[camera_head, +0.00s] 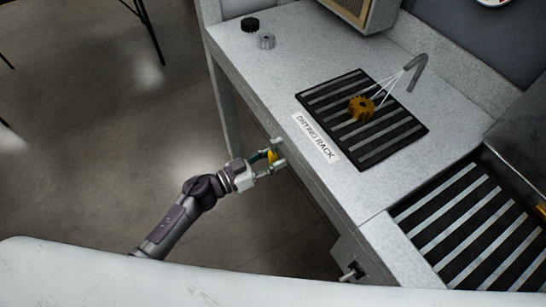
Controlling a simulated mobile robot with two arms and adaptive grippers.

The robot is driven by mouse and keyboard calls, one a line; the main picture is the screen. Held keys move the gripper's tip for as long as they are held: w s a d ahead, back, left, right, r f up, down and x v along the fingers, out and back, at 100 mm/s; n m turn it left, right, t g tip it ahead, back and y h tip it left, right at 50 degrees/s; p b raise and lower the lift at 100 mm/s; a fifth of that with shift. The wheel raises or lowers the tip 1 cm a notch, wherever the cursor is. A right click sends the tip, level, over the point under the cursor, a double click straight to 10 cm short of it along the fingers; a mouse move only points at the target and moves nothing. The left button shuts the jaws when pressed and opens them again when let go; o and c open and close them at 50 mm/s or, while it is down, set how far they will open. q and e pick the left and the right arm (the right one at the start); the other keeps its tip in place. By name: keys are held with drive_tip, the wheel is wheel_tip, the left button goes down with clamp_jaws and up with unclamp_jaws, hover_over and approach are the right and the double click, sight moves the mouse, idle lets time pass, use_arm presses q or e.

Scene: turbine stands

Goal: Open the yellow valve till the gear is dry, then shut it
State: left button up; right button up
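The yellow valve (273,155) is on the front side of the counter, below the drying rack sign. My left gripper (280,155) is at the valve, with its fingers on both sides of the yellow part and apparently closed on it. The fingers hide much of the valve. The golden-brown gear (361,108) lies on the dark slatted drying rack (404,133). Thin white streams run from the grey bent nozzle (416,70) to the gear. Whether the gear's surface is wet is too small to tell. My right gripper is not in view.
A black round part (250,24) and a grey round part (266,41) stand at the counter's far left. A second slatted rack (470,225) is at the right. A small dark fitting (351,272) is at the counter's lower front.

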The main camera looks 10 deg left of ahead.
use_arm(q)
drive_tip(key=c, duration=0.5)
clamp_jaws()
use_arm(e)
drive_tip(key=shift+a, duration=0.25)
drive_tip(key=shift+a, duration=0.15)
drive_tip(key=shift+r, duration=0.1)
use_arm(q)
drive_tip(key=shift+s+d+r+n+p, duration=0.1)
drive_tip(key=shift+s+r+n+p, duration=0.15)
drive_tip(key=shift+p, duration=0.55)
drive_tip(key=shift+s+d+r+n+p, duration=0.15)
drive_tip(key=shift+s+d+n+p, duration=0.15)
drive_tip(key=shift+n+p, duration=0.9)
drive_tip(key=shift+s+d+r+n+p, duration=0.15)
drive_tip(key=shift+s+d+n+p, duration=0.2)
drive_tip(key=shift+n+p, duration=0.8)
drive_tip(key=shift+s+d+r+n+p, duration=0.15)
drive_tip(key=shift+s+n+p, duration=0.25)
drive_tip(key=shift+n+p, duration=0.75)
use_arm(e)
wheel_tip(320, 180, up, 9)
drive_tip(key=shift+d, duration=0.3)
use_arm(q)
drive_tip(key=shift+p, duration=0.3)
